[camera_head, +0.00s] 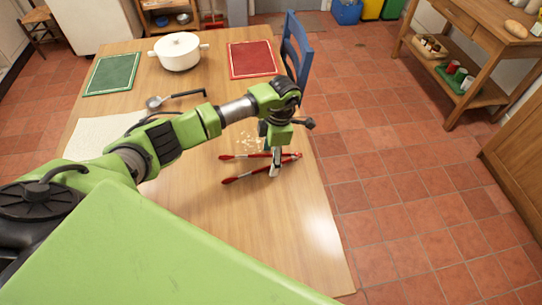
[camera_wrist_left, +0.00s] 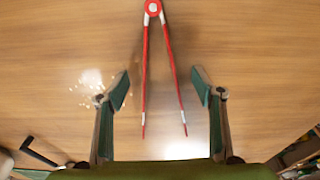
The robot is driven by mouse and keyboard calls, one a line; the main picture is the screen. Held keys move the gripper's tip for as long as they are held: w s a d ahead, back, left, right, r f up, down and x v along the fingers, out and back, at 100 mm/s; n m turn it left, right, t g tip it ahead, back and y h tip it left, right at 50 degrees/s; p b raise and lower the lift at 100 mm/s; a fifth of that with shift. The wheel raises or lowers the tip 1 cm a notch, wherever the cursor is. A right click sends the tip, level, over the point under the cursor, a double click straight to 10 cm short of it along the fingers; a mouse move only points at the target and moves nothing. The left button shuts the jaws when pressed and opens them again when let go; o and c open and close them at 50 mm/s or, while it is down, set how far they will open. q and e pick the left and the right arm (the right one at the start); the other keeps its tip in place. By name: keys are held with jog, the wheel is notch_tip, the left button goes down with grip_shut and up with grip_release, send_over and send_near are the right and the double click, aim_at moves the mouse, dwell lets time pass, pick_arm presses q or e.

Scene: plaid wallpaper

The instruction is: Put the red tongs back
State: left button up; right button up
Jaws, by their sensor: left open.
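The red tongs (camera_head: 236,178) lie on the wooden table near its right edge, with their hinge toward that edge and their two arms spread toward the left. My left gripper (camera_head: 275,172) is over the tongs near the hinge end in the head view. In the left wrist view my left gripper (camera_wrist_left: 162,84) is open, with one finger on each side of the tongs and apart from them. My right gripper is not in view.
A ladle (camera_head: 155,102), a white pot (camera_head: 178,52), a green mat (camera_head: 112,74) and a red mat (camera_head: 252,60) are on the table. Pale crumbs (camera_wrist_left: 90,83) lie beside the tongs. A blue chair (camera_head: 297,45) stands at the table's right edge. The tiled floor to the right is clear.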

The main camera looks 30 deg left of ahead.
pick_arm(q)
notch_tip(320, 180, up, 12)
jog(key=d, duration=0.1)
jog(key=shift+w, duration=0.45)
